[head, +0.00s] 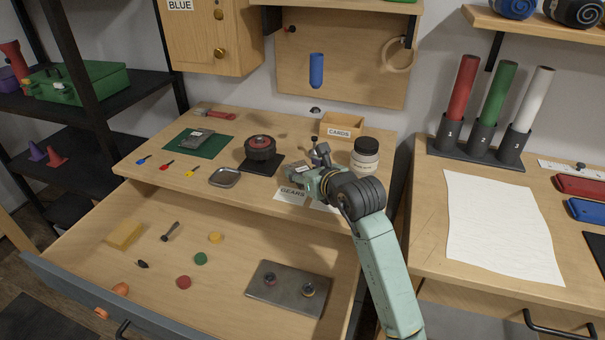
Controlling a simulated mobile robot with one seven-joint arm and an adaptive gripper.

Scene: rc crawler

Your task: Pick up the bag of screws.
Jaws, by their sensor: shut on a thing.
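My gripper (318,158) is over the back right of the workbench, between the black tape-like roll and the white jar. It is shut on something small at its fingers. That thing is mostly hidden by the fingers and wrist, and I take it to be the bag of screws, though its shape is not clear. No other bag of screws shows in view. The card reading GEARS (291,194) lies on the bench just below my gripper.
The white jar (365,158) stands close to my gripper's right, with the CARDS box (340,133) behind. The black and red roll (260,148) and a small metal tray (225,177) are to the left. Below, an open drawer (150,275) holds several small parts and a grey plate (270,295).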

